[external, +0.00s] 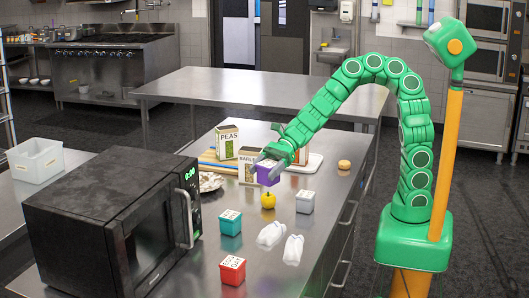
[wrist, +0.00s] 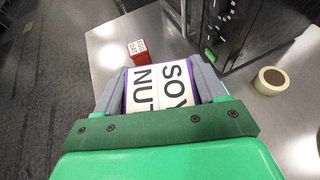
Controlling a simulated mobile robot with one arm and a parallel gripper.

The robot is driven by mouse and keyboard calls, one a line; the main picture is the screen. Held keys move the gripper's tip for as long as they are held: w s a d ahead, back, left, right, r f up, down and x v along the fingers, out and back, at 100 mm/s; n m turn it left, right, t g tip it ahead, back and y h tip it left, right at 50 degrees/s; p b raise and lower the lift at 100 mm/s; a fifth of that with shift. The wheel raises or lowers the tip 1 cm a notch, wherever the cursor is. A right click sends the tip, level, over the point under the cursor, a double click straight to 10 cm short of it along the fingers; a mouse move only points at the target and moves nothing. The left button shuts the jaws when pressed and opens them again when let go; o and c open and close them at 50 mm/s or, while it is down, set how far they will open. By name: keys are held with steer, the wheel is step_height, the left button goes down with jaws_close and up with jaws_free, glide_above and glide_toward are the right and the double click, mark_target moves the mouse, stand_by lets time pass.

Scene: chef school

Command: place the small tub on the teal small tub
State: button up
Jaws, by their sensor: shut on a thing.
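My gripper (external: 266,165) is shut on a small purple tub (external: 269,174) with a white label, held above the steel counter. The wrist view shows the tub's labelled top (wrist: 160,89) between both fingers. The teal small tub (external: 230,223) stands on the counter beside the microwave, nearer the camera and to the left of the held tub. Its white lettered top is bare. I cannot pick out the teal tub in the wrist view; the held tub and gripper cover much of that picture.
A black microwave (external: 112,225) stands close left of the teal tub. A red tub (external: 232,270), a grey tub (external: 305,202), a yellow fruit or vegetable (external: 268,200) and two white pieces (external: 271,235) are nearby. Boxes (external: 227,142) stand behind. A tape roll (wrist: 270,81) lies on the counter.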

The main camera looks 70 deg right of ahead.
mark_target(270, 160)
steer(key=d, duration=0.3)
steer(key=shift+w+d+r+m, duration=0.15)
steer(key=shift+w+r+m, duration=0.05)
steer(key=shift+w+m, duration=0.1)
steer(key=shift+w+d, duration=0.1)
steer(key=shift+d, duration=0.1)
steer(key=shift+w+a+f, duration=1.15)
steer(key=shift+w+f, duration=0.5)
steer(key=shift+w, duration=0.35)
steer(key=shift+w+a+f, duration=1.1)
steer(key=shift+w+f, duration=0.6)
steer(key=shift+w, duration=0.25)
steer(key=shift+w+a+f, duration=1.15)
steer(key=shift+w+f, duration=0.5)
steer(key=shift+w, duration=0.35)
steer(key=shift+f+t, duration=0.4)
steer(key=shift+f, duration=1.1)
steer(key=o, duration=1.2)
steer(key=shift+f, duration=0.1)
